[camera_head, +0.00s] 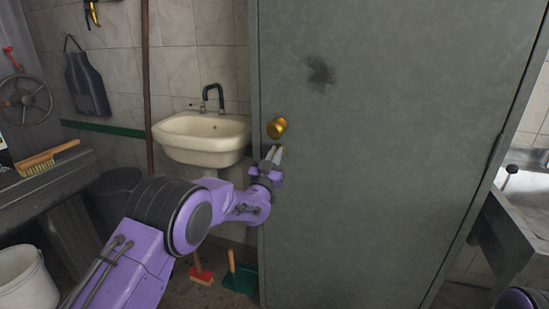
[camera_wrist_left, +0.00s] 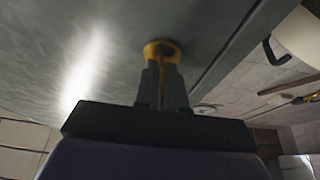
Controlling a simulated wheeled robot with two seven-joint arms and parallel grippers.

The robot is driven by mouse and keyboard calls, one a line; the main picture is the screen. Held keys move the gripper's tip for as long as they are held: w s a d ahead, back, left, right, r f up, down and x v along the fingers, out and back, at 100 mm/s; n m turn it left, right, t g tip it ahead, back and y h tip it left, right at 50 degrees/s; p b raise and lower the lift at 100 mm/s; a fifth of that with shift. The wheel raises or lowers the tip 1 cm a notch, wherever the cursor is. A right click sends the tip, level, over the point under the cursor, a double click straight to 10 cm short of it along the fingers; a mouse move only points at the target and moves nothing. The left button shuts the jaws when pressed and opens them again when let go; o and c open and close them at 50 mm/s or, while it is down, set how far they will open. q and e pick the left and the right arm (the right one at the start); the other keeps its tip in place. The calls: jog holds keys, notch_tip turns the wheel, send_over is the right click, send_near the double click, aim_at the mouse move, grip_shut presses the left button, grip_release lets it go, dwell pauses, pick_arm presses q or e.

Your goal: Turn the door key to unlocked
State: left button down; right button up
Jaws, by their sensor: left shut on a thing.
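The grey door (camera_head: 380,160) stands upright and fills the middle of the head view, with a round brass knob (camera_head: 277,127) near its left edge. My left gripper (camera_head: 273,153) is at the door just below this knob. In the left wrist view, its fingers (camera_wrist_left: 162,82) are shut on a small brass piece, which I take to be the door key (camera_wrist_left: 161,72), in front of a round brass fitting (camera_wrist_left: 162,48) on the door. The fingers cover most of the key, so its turn angle cannot be told. My right gripper is not in view.
A cream sink (camera_head: 203,138) with a black tap hangs on the tiled wall left of the door. A bench with a brush (camera_head: 47,160) and a white bucket (camera_head: 25,280) are at the far left. A metal basin (camera_head: 525,195) stands at the right.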

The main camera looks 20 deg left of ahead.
pick_arm(q)
jog(key=shift+n, duration=0.5)
jog(key=c, duration=1.3)
grip_release()
jog(key=b+v, duration=0.1)
jog(key=v, duration=0.9)
jog(key=shift+s+b, duration=0.25)
jog(key=shift+b, duration=0.15)
jog(key=shift+d+f, duration=0.15)
